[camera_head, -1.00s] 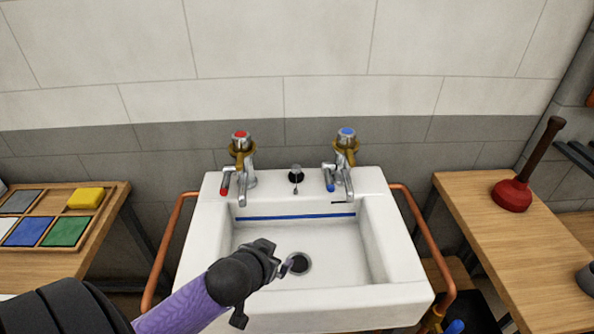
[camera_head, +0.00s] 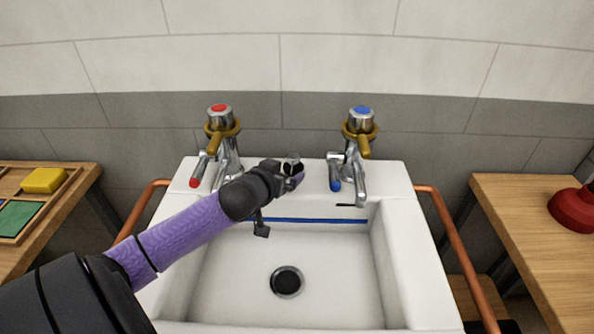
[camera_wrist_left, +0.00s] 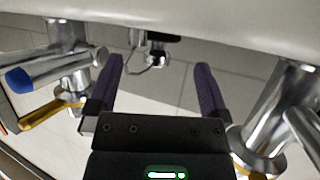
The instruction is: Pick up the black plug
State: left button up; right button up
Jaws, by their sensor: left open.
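The black plug (camera_head: 293,167), dark with a bright metal fitting, sits at the back ledge of the white sink, between the two taps. In the left wrist view the plug (camera_wrist_left: 152,36) shows at the top middle, with a thin metal loop beside it. My left gripper (camera_head: 294,180) is just in front of the plug, partly covering it. In the left wrist view my left gripper (camera_wrist_left: 158,62) is open, its two purple fingers apart with nothing held between them. Contact with the plug cannot be told. My right gripper is not in view.
The red-topped tap (camera_head: 221,140) and blue-topped tap (camera_head: 359,145) stand close on either side. The sink basin (camera_head: 330,270) is empty, with a dark drain (camera_head: 286,281). Copper pipes flank it. A yellow sponge (camera_head: 44,180) is at left, a red plunger (camera_head: 575,208) at right.

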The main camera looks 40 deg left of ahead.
aim_at(292, 167)
pick_arm(q)
jog(key=b+x, duration=0.3)
jog(key=x, duration=0.2)
jog(key=shift+w+f, duration=0.2)
jog(key=shift+w, duration=0.1)
jog(key=shift+w+a+b, duration=0.15)
jog(key=shift+w+b, duration=0.15)
jog(key=shift+r, duration=0.15)
